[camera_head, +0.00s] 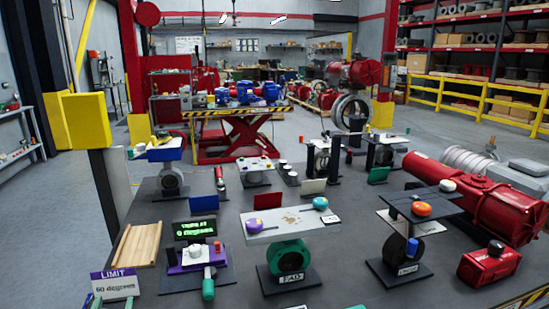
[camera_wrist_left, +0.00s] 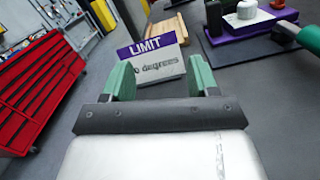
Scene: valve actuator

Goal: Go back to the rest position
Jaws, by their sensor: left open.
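My left gripper (camera_wrist_left: 160,80) is open, with its two green fingers apart and nothing between them. In the head view only its green fingertips (camera_head: 93,301) show at the bottom left edge. They are just in front of the purple and white LIMIT sign (camera_head: 115,282), which reads 60 degrees. The sign also shows in the left wrist view (camera_wrist_left: 153,58), beyond the fingers and apart from them as far as I can tell. My right gripper is not clearly in view.
The dark table holds a wooden block (camera_head: 136,246), a purple device with a green handle (camera_head: 208,289), a display (camera_head: 195,229), a green valve (camera_head: 288,256) and a red actuator (camera_head: 480,198). A red cabinet (camera_wrist_left: 40,90) stands left in the wrist view, with open floor beside it.

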